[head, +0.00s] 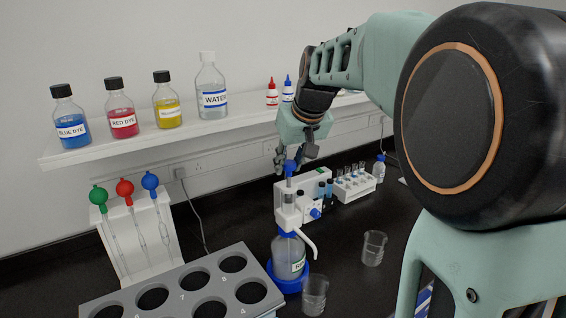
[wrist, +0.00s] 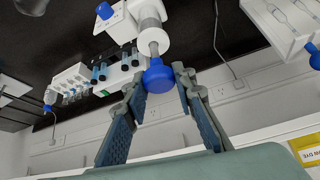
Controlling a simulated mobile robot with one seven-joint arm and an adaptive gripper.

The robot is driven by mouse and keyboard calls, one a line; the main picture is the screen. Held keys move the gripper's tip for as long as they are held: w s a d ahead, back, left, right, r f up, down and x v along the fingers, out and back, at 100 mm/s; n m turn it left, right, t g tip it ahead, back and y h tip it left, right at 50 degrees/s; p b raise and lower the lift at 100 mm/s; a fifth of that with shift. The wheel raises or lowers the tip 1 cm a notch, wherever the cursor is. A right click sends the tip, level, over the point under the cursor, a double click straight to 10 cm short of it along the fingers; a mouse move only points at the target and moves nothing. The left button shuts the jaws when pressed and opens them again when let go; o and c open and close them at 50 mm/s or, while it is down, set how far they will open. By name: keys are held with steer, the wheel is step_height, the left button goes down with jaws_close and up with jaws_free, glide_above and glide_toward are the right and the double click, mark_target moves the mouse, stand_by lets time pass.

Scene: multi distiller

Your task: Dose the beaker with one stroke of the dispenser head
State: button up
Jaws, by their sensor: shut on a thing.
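The bottle-top dispenser stands on the dark bench in the head view, with a clear bottle (head: 289,258), white body and white spout (head: 309,241). My gripper (head: 293,164) is above it, pointing down. It is shut on the blue dispenser head (wrist: 158,76), which sits between the blue finger pads in the wrist view. A grey plunger stem (wrist: 150,36) shows between the blue head and the white body. A clear beaker (head: 315,293) stands in front of the bottle, below the spout's end. Its contents are hard to make out.
A second clear beaker (head: 374,247) stands to the right. A grey rack with round holes (head: 180,287) is at front left, and a pipette stand (head: 142,232) behind it. A white instrument (head: 318,184) and tube rack (head: 354,184) stand behind. A shelf (head: 190,132) holds dye bottles.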

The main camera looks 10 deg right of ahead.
mark_target(290, 172)
steer(key=shift+f+b, duration=1.25)
steer(key=shift+f, duration=0.3)
steer(key=o, duration=1.2)
steer(key=shift+r, duration=0.1)
